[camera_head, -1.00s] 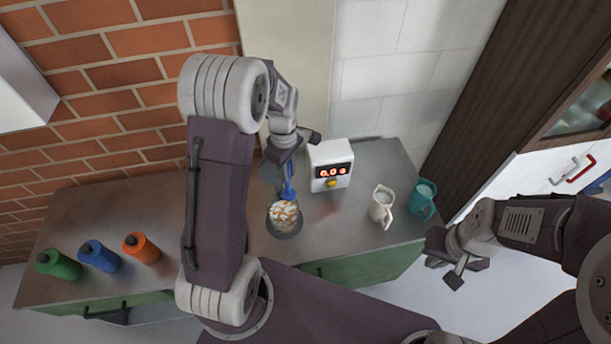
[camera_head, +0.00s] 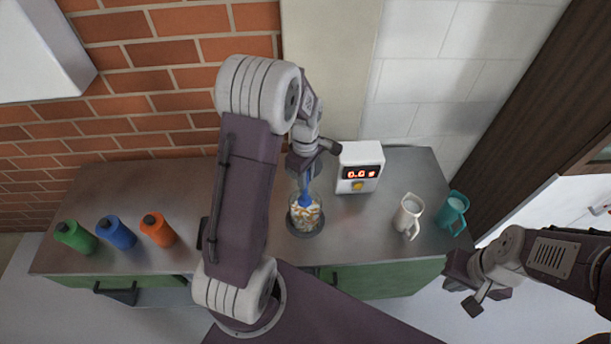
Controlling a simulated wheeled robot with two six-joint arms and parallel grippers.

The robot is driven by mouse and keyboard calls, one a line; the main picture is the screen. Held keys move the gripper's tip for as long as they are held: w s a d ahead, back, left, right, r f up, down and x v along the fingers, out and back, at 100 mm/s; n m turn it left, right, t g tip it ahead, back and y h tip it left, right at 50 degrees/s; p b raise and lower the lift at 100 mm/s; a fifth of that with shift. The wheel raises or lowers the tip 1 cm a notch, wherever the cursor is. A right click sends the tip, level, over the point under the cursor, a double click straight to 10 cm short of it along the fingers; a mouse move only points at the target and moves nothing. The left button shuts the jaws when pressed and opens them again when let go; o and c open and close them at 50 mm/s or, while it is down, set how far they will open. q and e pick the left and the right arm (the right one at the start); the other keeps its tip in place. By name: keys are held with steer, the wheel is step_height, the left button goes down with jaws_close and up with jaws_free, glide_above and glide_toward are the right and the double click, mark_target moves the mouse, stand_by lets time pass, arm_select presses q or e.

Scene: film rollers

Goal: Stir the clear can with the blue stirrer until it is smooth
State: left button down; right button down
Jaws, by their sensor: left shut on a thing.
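The clear can (camera_head: 306,218) stands on the metal counter, on a dark round base, with a streaky mix of white and orange-brown inside. The blue stirrer (camera_head: 305,198) is upright, with its lower end in the can's mouth. My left gripper (camera_head: 304,170) is above the can and shut on the stirrer's upper part; the arm hides some of the jaws. My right gripper (camera_head: 474,285) is off the counter's front right corner, away from the can. I cannot tell clearly how far its jaws are apart.
A white box with a red display reading 0.0 and a yellow button (camera_head: 358,186) stands behind the can. A white jug (camera_head: 408,215) and a teal jug (camera_head: 453,212) stand right. Green (camera_head: 76,238), blue (camera_head: 117,232) and orange (camera_head: 158,230) bottles stand left.

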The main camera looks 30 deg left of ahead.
mark_target(305, 200)
arm_select(q)
step_height(305, 200, down, 2)
steer(key=shift+d+f+b, duration=0.1)
steer(key=shift+b, duration=0.4)
step_height(305, 200, down, 3)
steer(key=shift+f+b, duration=0.15)
steer(key=shift+b, duration=1)
steer(key=shift+f+b, duration=1.3)
steer(key=shift+f, duration=0.65)
